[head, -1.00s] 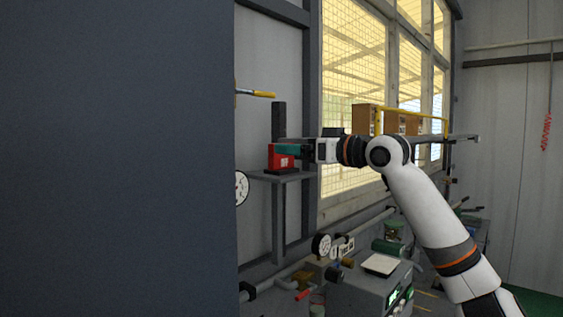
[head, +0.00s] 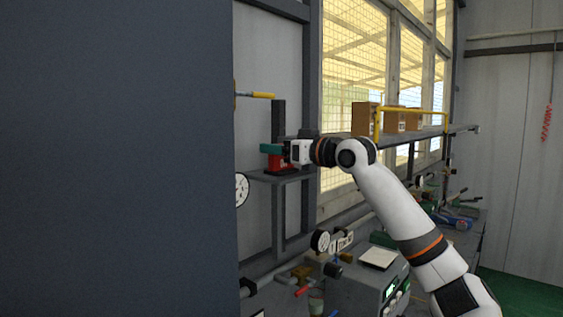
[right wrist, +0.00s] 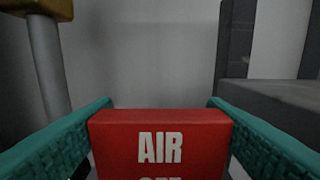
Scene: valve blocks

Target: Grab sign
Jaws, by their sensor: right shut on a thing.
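The sign is a red block with white lettering. In the right wrist view the sign (right wrist: 160,140) shows the word AIR, with a second line cut off at the bottom edge. The teal fingers of my right gripper (right wrist: 160,112) lie along its left and right sides. In the head view the sign (head: 277,164) is at the small grey wall shelf (head: 290,176), partly hidden by my right gripper (head: 272,149), which is shut on it. I cannot tell whether the sign touches the shelf. My left gripper is not in view.
A large dark panel (head: 118,160) fills the left of the head view. A yellow-handled lever (head: 262,96) is above the sign and a round gauge (head: 241,190) below left. A long shelf with boxes (head: 366,118) runs along the window. A grey device (head: 365,290) stands below.

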